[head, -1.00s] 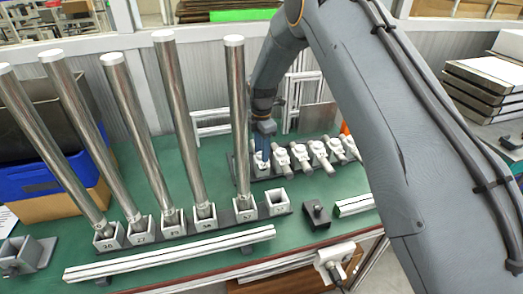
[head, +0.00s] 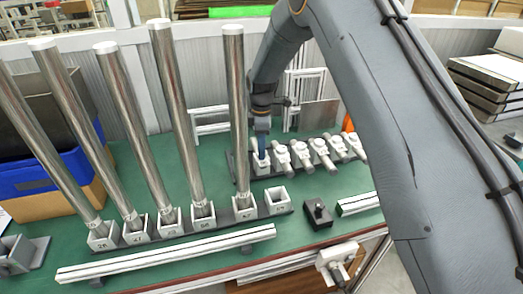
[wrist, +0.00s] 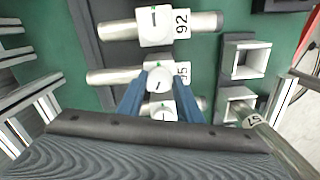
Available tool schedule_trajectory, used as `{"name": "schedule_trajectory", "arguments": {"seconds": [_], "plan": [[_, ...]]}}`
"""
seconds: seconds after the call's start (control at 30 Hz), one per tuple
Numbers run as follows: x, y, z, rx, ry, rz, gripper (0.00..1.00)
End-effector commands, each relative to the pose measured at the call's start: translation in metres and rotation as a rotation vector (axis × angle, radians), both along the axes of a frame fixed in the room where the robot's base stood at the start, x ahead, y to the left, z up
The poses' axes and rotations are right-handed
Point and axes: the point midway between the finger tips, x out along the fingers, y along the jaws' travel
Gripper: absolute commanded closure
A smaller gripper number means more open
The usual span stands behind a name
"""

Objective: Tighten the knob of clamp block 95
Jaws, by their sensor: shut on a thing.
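In the wrist view, a white clamp block (wrist: 183,70) with a silver rod through it carries a label whose visible part ends in 5; the first digit is hidden. Its round white knob (wrist: 159,79) has a dark pointer mark. The blue fingers of my gripper (wrist: 159,88) stand on both sides of this knob and are shut on it.
Clamp block 92 (wrist: 156,26) lies beside it in the wrist view, and another knob shows behind the fingers. In the head view, several tall metal tubes (head: 175,110) stand in numbered sockets left of my arm. An empty socket (head: 278,203) and dark block (head: 318,214) sit in front.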

Motion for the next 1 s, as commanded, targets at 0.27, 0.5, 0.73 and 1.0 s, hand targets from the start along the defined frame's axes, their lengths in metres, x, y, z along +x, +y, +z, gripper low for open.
{"name": "schedule_trajectory", "arguments": {"seconds": [0.27, 0.5, 0.73, 1.0], "plan": [[0.0007, 0.0001, -0.0009, 0.0, -0.001, -0.263, 0.9], [0.0006, 0.0001, -0.0003, 0.001, -0.002, -0.491, 0.9], [0.0004, 0.0, -0.0003, 0.0, -0.001, -0.709, 0.9], [0.0005, 0.0001, 0.0002, 0.001, -0.001, -0.965, 0.9]]}}
